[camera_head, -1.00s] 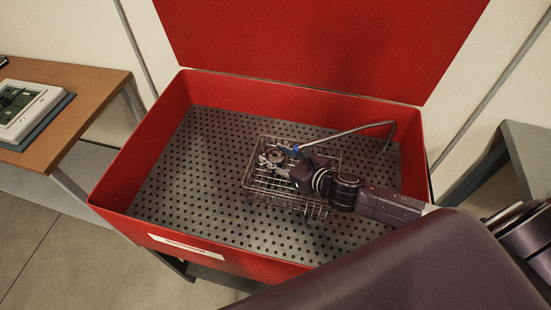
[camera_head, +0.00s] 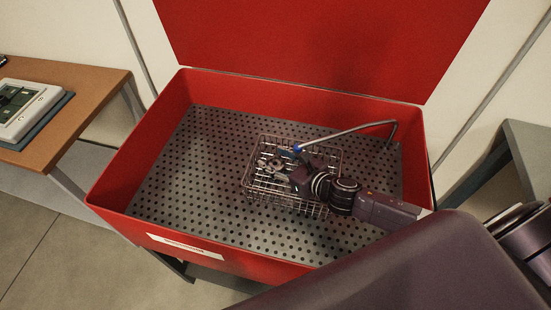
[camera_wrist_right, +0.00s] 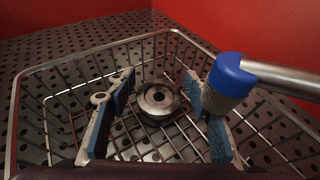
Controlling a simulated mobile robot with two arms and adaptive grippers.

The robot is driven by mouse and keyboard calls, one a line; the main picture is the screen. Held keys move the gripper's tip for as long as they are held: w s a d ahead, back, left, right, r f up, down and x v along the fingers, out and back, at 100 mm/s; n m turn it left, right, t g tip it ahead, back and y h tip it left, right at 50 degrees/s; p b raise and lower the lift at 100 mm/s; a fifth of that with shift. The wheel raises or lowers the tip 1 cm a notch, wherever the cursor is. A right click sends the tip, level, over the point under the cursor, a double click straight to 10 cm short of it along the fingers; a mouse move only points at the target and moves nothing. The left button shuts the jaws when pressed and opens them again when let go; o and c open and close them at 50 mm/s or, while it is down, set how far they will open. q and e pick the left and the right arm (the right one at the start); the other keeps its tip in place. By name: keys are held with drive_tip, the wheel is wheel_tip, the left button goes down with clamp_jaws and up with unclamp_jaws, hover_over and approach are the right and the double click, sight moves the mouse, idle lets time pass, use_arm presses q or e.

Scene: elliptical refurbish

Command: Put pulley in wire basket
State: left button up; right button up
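The pulley (camera_wrist_right: 158,101), a round grey metal piece with a central hole, lies inside the wire basket (camera_wrist_right: 46,98), seemingly on its mesh floor. In the head view the wire basket (camera_head: 250,183) stands on the perforated floor of a red tub. My right gripper (camera_head: 273,166) reaches down over the basket from the right. In the right wrist view its blue-padded fingers (camera_wrist_right: 162,112) are spread apart, with the pulley beyond and between them, a gap on each side. In the head view the gripper partly covers the pulley. My left gripper is not in view.
A metal spout (camera_head: 345,131) with a blue tip (camera_head: 297,149) reaches over the basket, close beside the right finger. The red tub (camera_head: 135,150) has high walls and a raised lid (camera_head: 320,45). Its perforated floor is clear left of the basket.

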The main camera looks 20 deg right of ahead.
drive_tip(key=shift+o, duration=0.9)
drive_tip(key=shift+s+f, duration=0.15)
drive_tip(key=shift+f, duration=0.05)
drive_tip(key=shift+r, duration=0.2)
drive_tip(key=shift+r+p, duration=0.6)
drive_tip(key=b+v, duration=0.1)
drive_tip(key=v, duration=0.8)
drive_tip(key=shift+s+d+b, duration=0.15)
drive_tip(key=shift+s+b, duration=0.15)
drive_tip(key=shift+v, duration=1.1)
drive_tip(key=shift+r, duration=0.1)
